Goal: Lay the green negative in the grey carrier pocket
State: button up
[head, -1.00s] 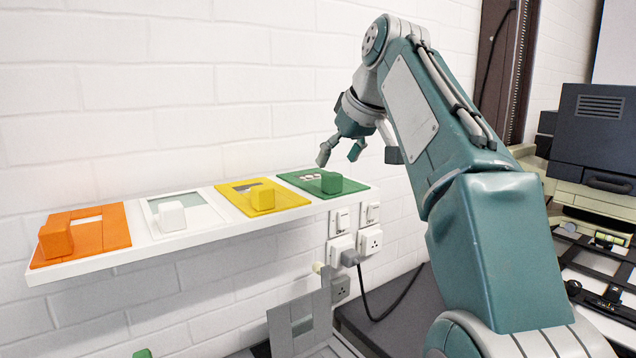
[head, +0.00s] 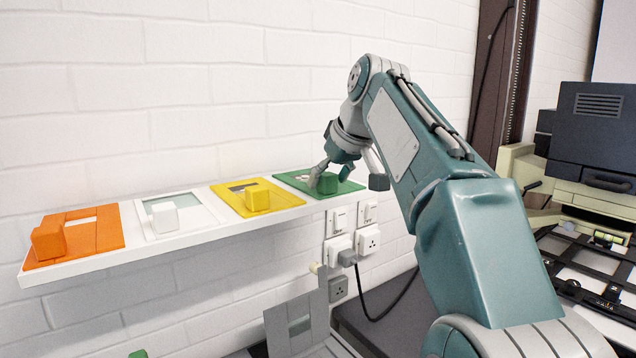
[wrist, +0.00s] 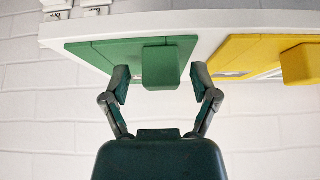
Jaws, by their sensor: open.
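The green negative (head: 296,177) lies flat at the right end of a white wall shelf, with a green block-shaped grip (head: 328,184) standing on it. It also shows in the wrist view (wrist: 98,52), its block between my fingers. My gripper (head: 332,174) is open at the block, one finger on each side of it; in the wrist view the gripper (wrist: 160,84) shows a gap on both sides. The grey carrier (head: 290,325) is partly in view at the bottom of the head view, with a plate standing up; its pocket is not clearly visible.
The white shelf (head: 150,240) also bears an orange negative (head: 95,232), a white one (head: 190,215) and a yellow one (head: 280,198). Sockets and a plugged cable are on the wall below. A dark enlarger housing (head: 600,135) stands at the right.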

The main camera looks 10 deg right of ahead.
jog(key=shift+a, duration=0.2)
jog(key=shift+d, duration=0.15)
jog(key=shift+c, duration=0.3)
grip_shut()
jog(key=shift+r, duration=0.6)
jog(key=shift+r, duration=1.2)
jog(key=shift+r, duration=0.15)
